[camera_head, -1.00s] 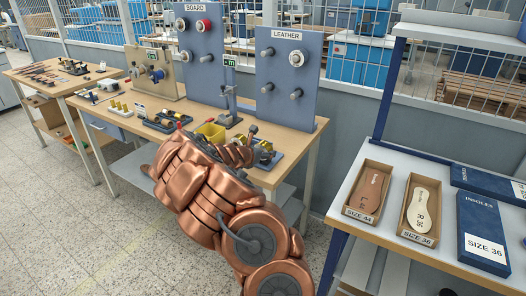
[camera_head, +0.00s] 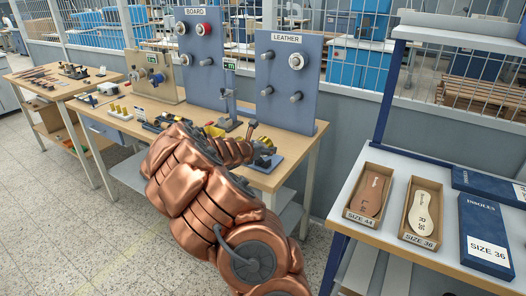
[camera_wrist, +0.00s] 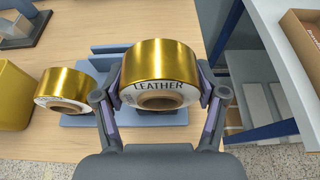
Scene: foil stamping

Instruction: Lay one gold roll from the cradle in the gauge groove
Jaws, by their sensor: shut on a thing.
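In the wrist view, my gripper (camera_wrist: 161,88) is shut on a gold roll (camera_wrist: 160,60) marked LEATHER, with a finger on each side. The roll's pale end and brown core face the camera. A second gold roll (camera_wrist: 66,84) sits to the left on the blue-grey cradle (camera_wrist: 88,121). The held roll is over or in the cradle; I cannot tell whether it touches it. In the head view, my copper arm hides most of this spot, and the cradle (camera_head: 272,166) shows only partly. I cannot make out the gauge groove.
A yellow bin (camera_wrist: 14,95) stands left of the cradle. Behind the wooden bench (camera_head: 300,150) rise the BOARD panel (camera_head: 206,75) and the LEATHER panel (camera_head: 285,75), both with pegs. A shelf with a SIZE 44 box (camera_head: 369,192) and a SIZE 36 box (camera_head: 424,210) stands right.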

